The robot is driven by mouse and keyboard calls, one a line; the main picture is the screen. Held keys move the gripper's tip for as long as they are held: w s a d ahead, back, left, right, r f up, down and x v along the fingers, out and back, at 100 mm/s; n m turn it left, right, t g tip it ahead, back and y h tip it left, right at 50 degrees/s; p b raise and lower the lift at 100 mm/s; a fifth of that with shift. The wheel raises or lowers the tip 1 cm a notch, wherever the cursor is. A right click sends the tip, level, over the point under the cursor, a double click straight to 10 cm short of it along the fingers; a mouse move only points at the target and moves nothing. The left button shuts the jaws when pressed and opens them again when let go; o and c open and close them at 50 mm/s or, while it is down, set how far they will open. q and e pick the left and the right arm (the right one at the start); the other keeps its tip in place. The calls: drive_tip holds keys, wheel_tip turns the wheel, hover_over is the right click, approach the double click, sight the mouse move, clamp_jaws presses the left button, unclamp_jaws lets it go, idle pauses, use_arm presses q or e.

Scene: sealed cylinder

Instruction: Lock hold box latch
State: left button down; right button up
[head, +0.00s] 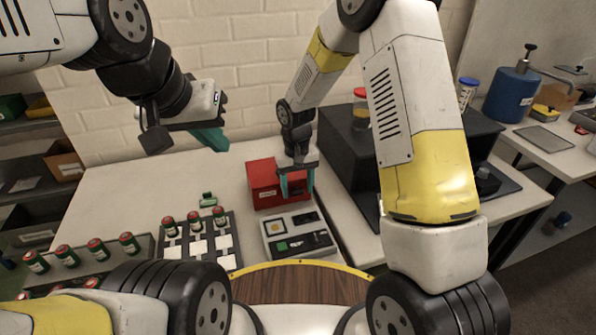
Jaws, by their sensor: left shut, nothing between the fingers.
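A red box (262,186) with a small white label stands on the pale table, near the middle of the head view. I take it to be the hold box; its latch cannot be made out. My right gripper (297,184) points down at the right part of the box, its two teal fingers apart. The gripper hides part of the box, and contact cannot be told. My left gripper (212,140) is shut and empty, raised above the table to the left of the box.
A grey device with a panel (298,238) sits in front of the box. A dark rack (232,228) with red-capped bottles and white squares is to its left. A small green object (208,199) lies behind the rack. A black housing (343,150) stands to the right. The left rear tabletop is clear.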

drive_tip(key=shift+r, duration=3.9)
drive_tip(key=shift+r, duration=0.1)
wheel_tip(320, 180, up, 9)
drive_tip(key=t, duration=0.1)
hover_over(297, 192)
drive_tip(key=s+d, duration=0.3)
drive_tip(key=d, duration=0.2)
drive_tip(key=s+d+r+m+t+y, duration=0.2)
drive_tip(key=s+d+r, duration=0.2)
drive_tip(key=r, duration=0.2)
drive_tip(key=s+d+r+t, duration=0.1)
drive_tip(key=s+d+r, duration=0.2)
drive_tip(key=s, duration=0.4)
drive_tip(key=s+d+r+m+t, duration=0.1)
drive_tip(key=s+d+r+t, duration=0.1)
drive_tip(key=s, duration=0.4)
drive_tip(key=shift+s+d+r, duration=0.4)
drive_tip(key=shift+d+r, duration=0.15)
drive_tip(key=shift+d, duration=0.1)
